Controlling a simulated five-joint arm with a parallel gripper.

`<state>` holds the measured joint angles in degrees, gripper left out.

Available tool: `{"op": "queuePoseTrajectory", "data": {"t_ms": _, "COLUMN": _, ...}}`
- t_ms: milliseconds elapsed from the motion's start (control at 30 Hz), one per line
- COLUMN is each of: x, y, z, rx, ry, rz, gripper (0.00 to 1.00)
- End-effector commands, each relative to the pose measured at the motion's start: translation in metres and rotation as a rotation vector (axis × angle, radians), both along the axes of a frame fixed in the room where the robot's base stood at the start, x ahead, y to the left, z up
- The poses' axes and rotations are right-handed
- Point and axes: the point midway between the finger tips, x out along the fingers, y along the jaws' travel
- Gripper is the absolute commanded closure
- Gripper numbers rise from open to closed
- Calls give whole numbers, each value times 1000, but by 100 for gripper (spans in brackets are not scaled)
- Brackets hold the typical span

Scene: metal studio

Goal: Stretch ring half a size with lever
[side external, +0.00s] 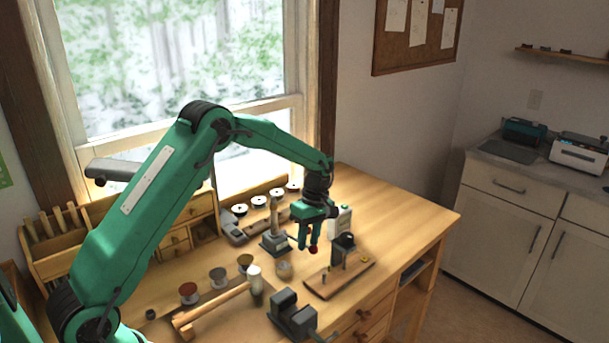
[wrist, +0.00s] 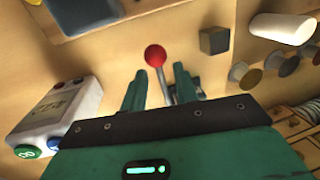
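My gripper (side external: 310,245) points down over the bench beside the ring stretcher (side external: 277,243), which has a grey base and an upright tapered post. The lever's red ball knob (side external: 313,250) shows at my fingertips in the side view. In the wrist view, my gripper (wrist: 160,88) has its two fingers apart. The red knob (wrist: 155,55) appears just beyond the gap, with its rod (wrist: 165,88) running back between the fingers. I cannot tell whether either finger touches the rod. I cannot make out a ring on the post; the gripper hides the stretcher's lower part in the wrist view.
A white box with buttons (wrist: 60,112) stands near my gripper. A wooden board with a dark fixture (side external: 340,275), a grey vise (side external: 293,315), small cups (side external: 218,276) and a white-headed mallet (side external: 255,282) crowd the bench. The far right bench top (side external: 410,212) is clear.

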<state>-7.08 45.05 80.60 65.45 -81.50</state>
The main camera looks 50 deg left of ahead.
Motion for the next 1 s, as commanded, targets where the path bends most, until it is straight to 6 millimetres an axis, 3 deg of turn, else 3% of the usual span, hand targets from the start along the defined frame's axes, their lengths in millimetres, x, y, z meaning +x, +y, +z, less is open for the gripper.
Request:
{"op": "queuePoseTrajectory", "data": {"t_ms": 433, "x": -2, "y": 0, "z": -10, "rx": 0, "ry": -1, "rz": 0, "gripper": 70}}
{"op": "queuePoseTrajectory", "data": {"t_ms": 467, "x": -2, "y": 0, "z": -10, "rx": 0, "ry": -1, "rz": 0, "gripper": 72}}
{"op": "queuePoseTrajectory", "data": {"t_ms": 600, "x": -2, "y": 0, "z": -10, "rx": 0, "ry": -1, "rz": 0, "gripper": 100}}
{"op": "queuePoseTrajectory", "data": {"t_ms": 1000, "x": -2, "y": 1, "z": -8, "rx": 0, "ry": 0, "rz": -2, "gripper": 100}}
